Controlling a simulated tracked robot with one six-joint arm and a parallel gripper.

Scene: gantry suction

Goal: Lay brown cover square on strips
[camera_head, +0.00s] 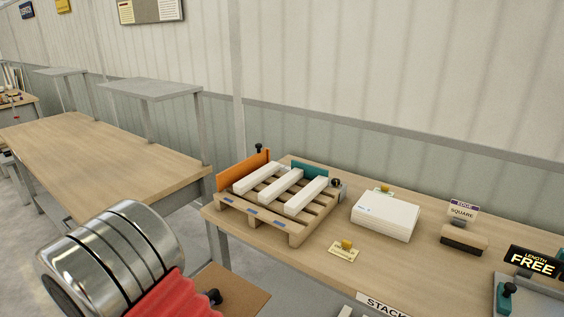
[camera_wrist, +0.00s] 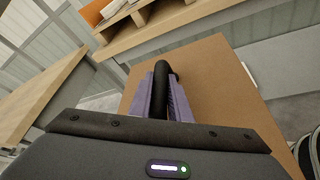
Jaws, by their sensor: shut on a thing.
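The brown cover (camera_head: 238,283) is a flat board, partly hidden behind my arm at the bottom of the head view. It fills the middle of the wrist view (camera_wrist: 215,75). My gripper (camera_wrist: 163,88) has purple fingers shut on the cover's black handle (camera_wrist: 161,93). The cover is in front of the bench edge, lower left of the pallet and apart from the strips. Three white strips (camera_head: 281,187) lie side by side, spaced apart, on a wooden pallet (camera_head: 296,239). An orange stop (camera_head: 229,179) and a teal stop (camera_head: 310,171) stand at its edges.
The pallet sits on the left end of a wooden bench (camera_head: 274,252). A white stack (camera_head: 386,216), a brown block (camera_head: 464,239) by a "SQUARE" sign and a "FREE" display (camera_head: 533,262) stand to the right. Another bench (camera_head: 100,155) is at left, across a gap.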

